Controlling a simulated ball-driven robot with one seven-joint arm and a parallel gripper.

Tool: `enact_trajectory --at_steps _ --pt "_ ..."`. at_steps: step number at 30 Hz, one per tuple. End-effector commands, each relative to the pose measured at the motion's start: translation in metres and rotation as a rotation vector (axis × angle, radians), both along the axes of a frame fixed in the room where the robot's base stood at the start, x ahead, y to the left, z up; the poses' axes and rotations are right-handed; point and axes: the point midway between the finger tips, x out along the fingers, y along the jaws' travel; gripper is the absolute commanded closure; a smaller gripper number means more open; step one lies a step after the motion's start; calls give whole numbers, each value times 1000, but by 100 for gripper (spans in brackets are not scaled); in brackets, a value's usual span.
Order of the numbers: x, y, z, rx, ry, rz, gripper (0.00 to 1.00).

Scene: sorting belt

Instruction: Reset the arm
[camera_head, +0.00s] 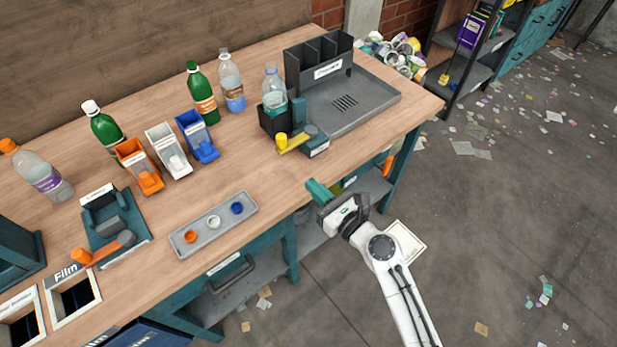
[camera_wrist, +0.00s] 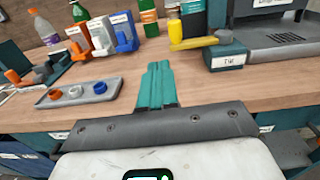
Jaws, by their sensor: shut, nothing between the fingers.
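My arm is white and reaches up from the bottom right in the head view. My gripper (camera_head: 318,190) has teal fingers and is in front of the workbench's front edge, near its right part. In the wrist view my gripper (camera_wrist: 157,72) shows its teal fingers pressed together, with nothing between them. It touches no object that I can see. The wooden workbench (camera_head: 270,180) lies ahead of it.
A grey tray with three caps (camera_head: 213,224) lies left of my gripper. A yellow-handled device (camera_head: 293,143) and a dark grey tray (camera_head: 372,100) stand beyond. Bottles and orange, white and blue bins (camera_head: 203,145) stand further left. Open floor (camera_head: 470,230) lies right.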

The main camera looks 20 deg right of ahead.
Motion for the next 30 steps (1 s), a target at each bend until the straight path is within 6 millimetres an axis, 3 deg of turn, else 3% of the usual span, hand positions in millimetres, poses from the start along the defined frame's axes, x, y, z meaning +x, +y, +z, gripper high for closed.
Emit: enact_trajectory --at_steps 11,14,17,23,26,30 --pt "-6 -1 0 0 0 0 100" --pt "-12 4 -2 -98 -9 37 100" --pt "-30 13 -10 -351 -33 135 100" --pt "-89 18 -42 -1050 -111 465 100" --pt "-124 7 -58 -1370 -148 669 100" --pt "-178 -22 -75 -1749 -196 1007 100"
